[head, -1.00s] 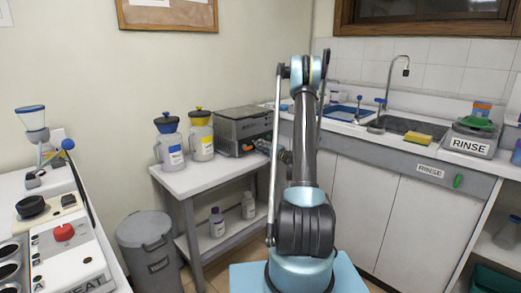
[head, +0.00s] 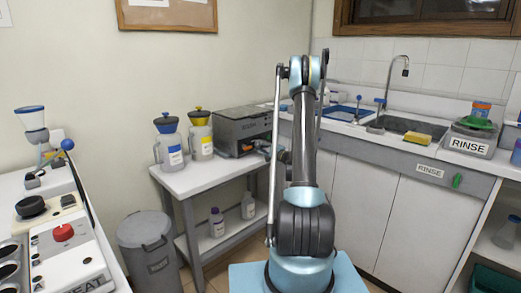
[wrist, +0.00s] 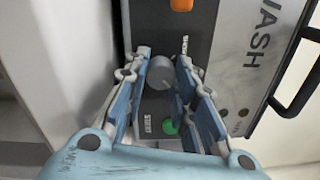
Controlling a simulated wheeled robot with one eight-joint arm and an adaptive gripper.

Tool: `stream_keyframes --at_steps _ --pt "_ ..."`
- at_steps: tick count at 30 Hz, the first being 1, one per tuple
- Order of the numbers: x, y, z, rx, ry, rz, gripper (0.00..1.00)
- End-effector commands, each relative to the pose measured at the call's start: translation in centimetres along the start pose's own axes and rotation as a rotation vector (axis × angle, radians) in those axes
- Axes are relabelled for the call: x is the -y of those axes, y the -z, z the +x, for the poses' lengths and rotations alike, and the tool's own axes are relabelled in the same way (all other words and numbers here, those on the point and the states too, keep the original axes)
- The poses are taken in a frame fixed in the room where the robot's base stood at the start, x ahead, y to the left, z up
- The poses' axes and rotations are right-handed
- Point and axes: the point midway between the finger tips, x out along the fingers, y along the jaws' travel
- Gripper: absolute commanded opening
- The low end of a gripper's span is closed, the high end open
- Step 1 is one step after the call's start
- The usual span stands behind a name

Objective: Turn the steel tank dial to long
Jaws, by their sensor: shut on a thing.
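The steel tank (head: 240,124) is a grey metal box at the back of the white side table in the head view. In the wrist view its dark control panel shows a round grey dial (wrist: 160,74), an orange part (wrist: 181,5) at the top and a green button (wrist: 169,127) below. My gripper (wrist: 164,60) is shut on the dial, with one blue finger on each side of it. The dial's setting cannot be told. In the head view the dial is hidden near my gripper.
The tank's side plate reads "WASH" (wrist: 267,32), and a black handle (wrist: 300,65) stands out beside it. Jugs with blue (head: 170,150) and yellow (head: 201,140) lids stand left of the tank. A grey bin (head: 150,250) stands on the floor at the table's left.

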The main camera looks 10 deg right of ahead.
Motion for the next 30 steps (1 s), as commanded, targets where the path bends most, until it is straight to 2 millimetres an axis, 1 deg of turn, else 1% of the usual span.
stream_keyframes --at_steps 8,9,12,23,26,30 --pt "-0.2 0.0 0.1 0.000 -0.003 -0.002 0.01" --pt "-0.2 0.0 0.1 0.000 -0.003 -0.002 0.27" --pt "-0.1 0.0 0.1 0.001 -0.003 -0.002 0.46" --pt "0.1 -0.1 0.1 0.002 -0.001 -0.002 0.46" --pt "0.7 -0.2 0.1 0.002 -0.001 -0.001 0.46" --pt "2.2 -0.6 0.2 0.002 -0.001 -0.001 0.46"
